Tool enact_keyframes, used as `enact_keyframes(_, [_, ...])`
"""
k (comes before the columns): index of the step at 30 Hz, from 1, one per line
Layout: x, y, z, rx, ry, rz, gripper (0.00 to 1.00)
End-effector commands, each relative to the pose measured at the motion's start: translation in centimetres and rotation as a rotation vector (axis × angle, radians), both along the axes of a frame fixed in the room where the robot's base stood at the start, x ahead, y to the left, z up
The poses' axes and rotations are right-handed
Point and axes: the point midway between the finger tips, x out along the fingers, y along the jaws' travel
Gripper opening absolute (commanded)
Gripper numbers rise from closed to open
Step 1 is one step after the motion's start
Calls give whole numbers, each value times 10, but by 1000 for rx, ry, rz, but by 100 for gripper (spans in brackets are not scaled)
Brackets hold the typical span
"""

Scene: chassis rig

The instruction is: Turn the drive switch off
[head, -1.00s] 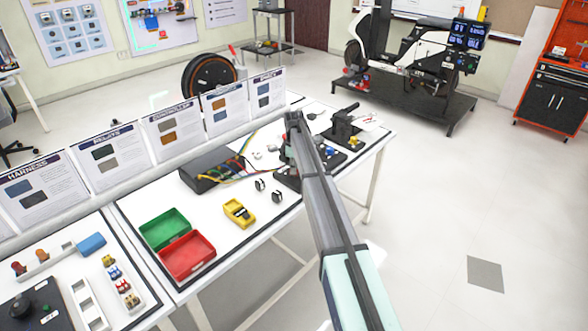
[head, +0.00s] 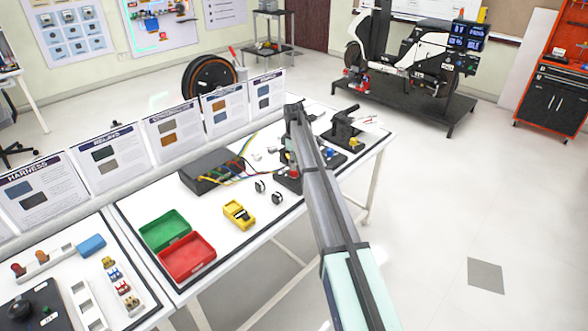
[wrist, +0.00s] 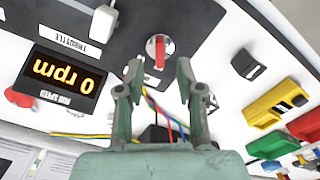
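In the head view my arm hides most of the panel and the gripper.
The display (wrist: 65,76) reads 0 rpm, upside down. A white throttle lever (wrist: 103,22), a red button (wrist: 18,97) and a black rocker (wrist: 248,64) are near. A yellow meter (head: 239,214), red bin (head: 187,257) and green bin (head: 165,230) stand left on the bench.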

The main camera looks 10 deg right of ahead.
Motion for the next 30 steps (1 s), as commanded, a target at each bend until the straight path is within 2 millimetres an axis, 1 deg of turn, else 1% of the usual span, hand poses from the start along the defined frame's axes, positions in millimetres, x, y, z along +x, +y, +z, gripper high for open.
enact_keyframes(1, [1,0,11,0,-2,0,36])
enact_keyframes(6, [1,0,44,0,-2,0,36])
enact_keyframes(9, [1,0,60,0,-1,0,36])
enact_keyframes(13, [0,0,73,0,-1,1,36])
enact_keyframes(18, [0,0,80,0,0,1,36])
enact_keyframes(26, [0,0,80,0,0,1,36])
enact_keyframes(29, [-5,0,76,-1,1,-8,36])
enact_keyframes(30, [-10,0,71,-1,1,-18,36])
